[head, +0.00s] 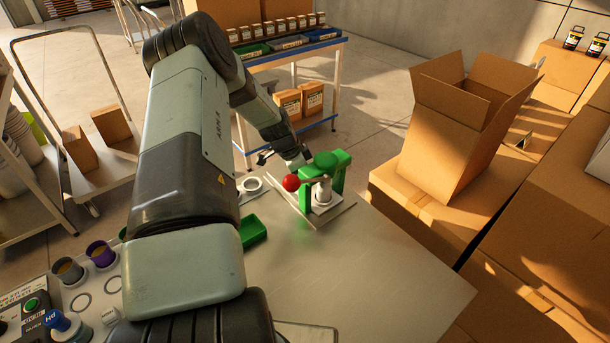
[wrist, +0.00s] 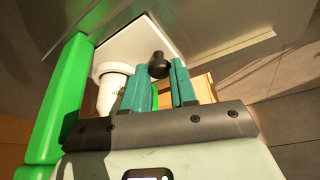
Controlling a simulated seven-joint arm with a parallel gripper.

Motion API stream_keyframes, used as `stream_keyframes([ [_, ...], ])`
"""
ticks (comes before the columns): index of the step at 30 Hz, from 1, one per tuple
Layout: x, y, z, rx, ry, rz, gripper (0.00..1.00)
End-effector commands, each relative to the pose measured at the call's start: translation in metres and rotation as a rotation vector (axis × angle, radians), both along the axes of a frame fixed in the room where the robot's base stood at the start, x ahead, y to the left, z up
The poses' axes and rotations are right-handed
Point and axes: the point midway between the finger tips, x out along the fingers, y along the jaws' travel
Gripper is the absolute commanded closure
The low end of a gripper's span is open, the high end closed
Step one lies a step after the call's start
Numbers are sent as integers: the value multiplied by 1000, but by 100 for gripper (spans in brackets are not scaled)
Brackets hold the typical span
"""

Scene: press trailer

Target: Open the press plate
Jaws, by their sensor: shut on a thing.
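The press (head: 338,180) stands on a flat metal base at the far edge of the worktable, with a green frame, a white cylindrical part (head: 323,192) and a red ball (head: 291,183) at its left. My gripper (head: 302,166) is at the press's left side, its fingers mostly hidden in the head view. In the wrist view, my gripper's teal fingers (wrist: 158,84) are shut on part of the press. A narrow green piece shows between them and a black knob (wrist: 158,65) at their tips. Which part is gripped is unclear. The white cylinder (wrist: 112,92) and a green post (wrist: 68,95) are left of the fingers.
A green tray (head: 253,231) and a white ring (head: 251,185) lie left of the press. The worktable (head: 350,270) is clear in front of it. Cardboard boxes (head: 440,165) stand at the right, and a shelf cart (head: 295,55) stands behind.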

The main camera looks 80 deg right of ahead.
Motion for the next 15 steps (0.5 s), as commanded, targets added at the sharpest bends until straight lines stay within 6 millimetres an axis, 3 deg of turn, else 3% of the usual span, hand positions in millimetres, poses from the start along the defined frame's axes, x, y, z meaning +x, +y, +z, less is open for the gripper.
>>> stream_keyframes([
  [5,9,-10,0,-3,1,3,100],
  [15,57,-59,0,-4,3,3,100],
])
